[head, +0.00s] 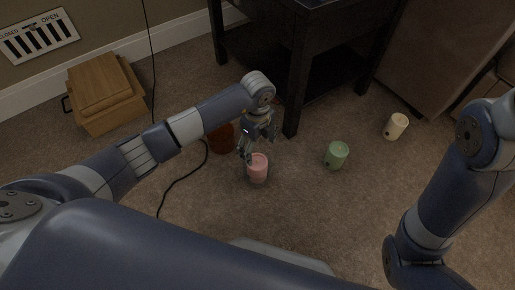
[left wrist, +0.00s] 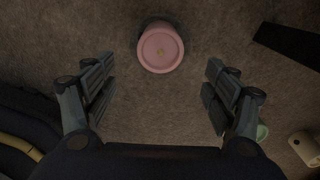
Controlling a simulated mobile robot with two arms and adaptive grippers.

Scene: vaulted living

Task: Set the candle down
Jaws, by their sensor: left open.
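A pink candle (head: 258,168) stands upright on the carpet, in front of the dark table. In the left wrist view the pink candle (left wrist: 160,47) is seen from above, between and beyond the spread fingers. My left gripper (head: 250,150) is open and empty, close behind and above the candle in the head view; in the wrist view its fingers (left wrist: 160,88) are apart from it. A green candle (head: 336,155) and a cream candle (head: 396,126) also stand on the carpet to the right. My right arm shows at the right, but its gripper is out of view.
A dark table (head: 292,75) stands behind the gripper, with a leg close by. A brown pot (head: 222,139) and a black cord (head: 182,178) lie left of the pink candle. A wooden box (head: 104,92) is by the wall. Carpet between the candles is clear.

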